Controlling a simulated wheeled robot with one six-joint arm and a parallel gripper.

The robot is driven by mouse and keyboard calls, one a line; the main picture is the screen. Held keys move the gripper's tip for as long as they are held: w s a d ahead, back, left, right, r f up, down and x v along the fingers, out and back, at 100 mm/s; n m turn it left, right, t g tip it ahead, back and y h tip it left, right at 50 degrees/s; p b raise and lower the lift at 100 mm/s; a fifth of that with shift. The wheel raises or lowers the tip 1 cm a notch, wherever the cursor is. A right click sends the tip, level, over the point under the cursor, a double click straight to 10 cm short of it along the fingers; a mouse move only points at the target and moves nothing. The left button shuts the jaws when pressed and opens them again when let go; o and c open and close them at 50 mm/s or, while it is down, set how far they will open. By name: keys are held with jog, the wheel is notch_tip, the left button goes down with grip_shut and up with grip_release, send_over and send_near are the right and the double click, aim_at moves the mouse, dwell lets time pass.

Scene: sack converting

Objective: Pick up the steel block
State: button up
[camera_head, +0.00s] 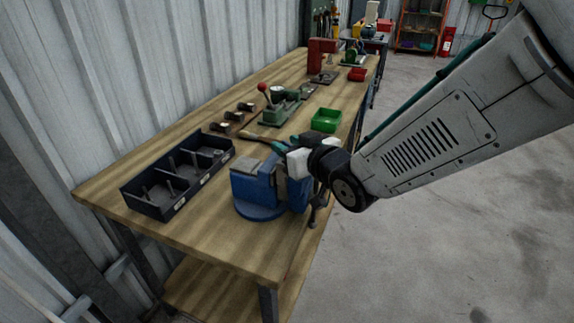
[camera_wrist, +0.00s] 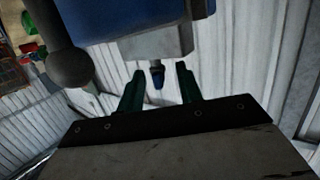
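No steel block can be picked out for certain. My gripper (camera_head: 279,146) is just above and behind the blue vise (camera_head: 257,196) at the front of the bench. In the wrist view the two dark green fingers of my gripper (camera_wrist: 159,92) stand apart, so it is open. A small dark part with a bluish tip (camera_wrist: 157,80) shows between them, seemingly farther off; I cannot tell what it is. A grey metal piece (camera_wrist: 152,46) sits under the blue vise body at the top of the wrist view; it may be a jaw or a block.
A black divided tray (camera_head: 160,208) lies left of the vise on the wooden bench (camera_head: 225,245). Several small dark pieces (camera_head: 233,116), a green press with a red knob (camera_head: 275,113) and a green bin (camera_head: 326,121) stand behind. The corrugated wall borders the bench's left.

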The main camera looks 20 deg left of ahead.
jog(key=shift+w+a+f, duration=0.1)
jog(key=shift+w+a, duration=0.1)
jog(key=shift+a, duration=0.1)
grip_shut()
dwell(1.3)
